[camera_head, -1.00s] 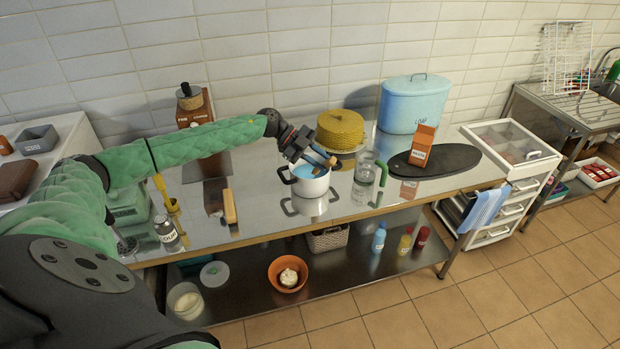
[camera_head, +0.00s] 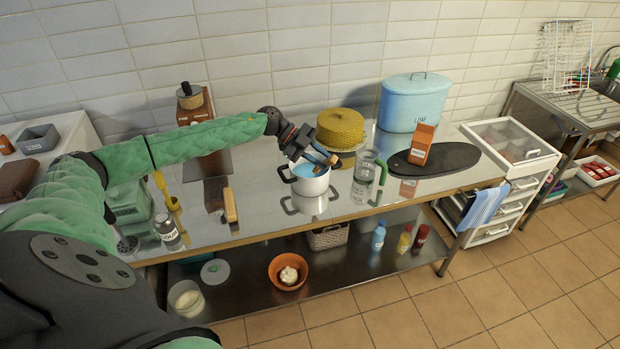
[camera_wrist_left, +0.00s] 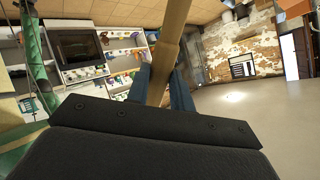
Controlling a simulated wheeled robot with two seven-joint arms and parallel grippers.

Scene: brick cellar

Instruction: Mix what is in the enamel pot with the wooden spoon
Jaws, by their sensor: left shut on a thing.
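The white enamel pot (camera_head: 311,187) with a dark rim and dark handles stands upright on the steel table. A patch of blue shows inside its rim; the rest of its inside is hidden by my gripper. My left gripper (camera_head: 320,157) is right above the pot, shut on the wooden spoon (camera_wrist_left: 170,40). The spoon's pale wooden shaft runs up between the blue fingers in the left wrist view. Its lower end is hidden, so I cannot see how deep it sits in the pot. My right gripper is not in view.
A clear jug with a green handle (camera_head: 366,178) stands close to the pot's right. Behind are a yellow round thing on a stand (camera_head: 340,128) and a blue bin (camera_head: 414,103). A wooden-handled brush (camera_head: 230,206) lies left. The table's front edge is near the pot.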

